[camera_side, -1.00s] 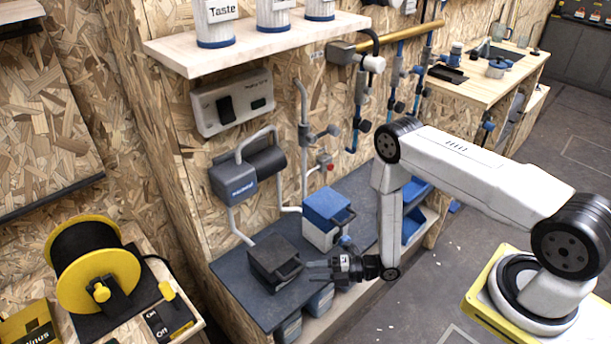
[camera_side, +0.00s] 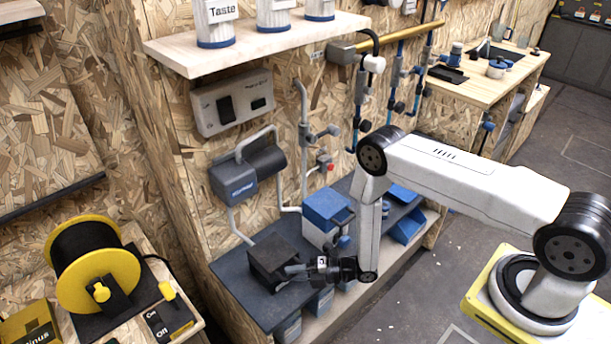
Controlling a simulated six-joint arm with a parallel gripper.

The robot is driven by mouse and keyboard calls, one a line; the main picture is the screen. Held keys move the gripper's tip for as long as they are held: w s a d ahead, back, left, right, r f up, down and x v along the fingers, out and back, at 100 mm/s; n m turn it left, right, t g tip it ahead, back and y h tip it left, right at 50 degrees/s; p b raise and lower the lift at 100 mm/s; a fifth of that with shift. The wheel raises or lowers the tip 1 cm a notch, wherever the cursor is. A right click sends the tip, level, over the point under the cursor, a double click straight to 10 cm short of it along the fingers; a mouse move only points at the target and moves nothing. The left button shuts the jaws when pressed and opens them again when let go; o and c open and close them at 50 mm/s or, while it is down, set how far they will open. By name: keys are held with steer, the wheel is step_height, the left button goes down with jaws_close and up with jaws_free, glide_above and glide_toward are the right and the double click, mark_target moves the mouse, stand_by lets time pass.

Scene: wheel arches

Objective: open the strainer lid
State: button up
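No part is clearly marked as the strainer. A black box (camera_side: 272,252) with a flat top sits on the dark shelf, and a white box with a blue top (camera_side: 327,212) stands behind it to the right. I cannot tell which of them is the strainer. My gripper (camera_side: 287,274) points left at the black box's right front side, below its top. Its fingers look apart, with nothing seen between them. Whether they touch the box is not clear. The black box's top appears shut.
The dark shelf (camera_side: 240,285) has bare room left of the black box. Blue bins (camera_side: 288,328) sit beneath it. A grey wall unit with pipes (camera_side: 235,182) rises behind. A yellow cable reel (camera_side: 95,275) stands at left.

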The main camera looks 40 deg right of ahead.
jaws_close()
stand_by(1.1)
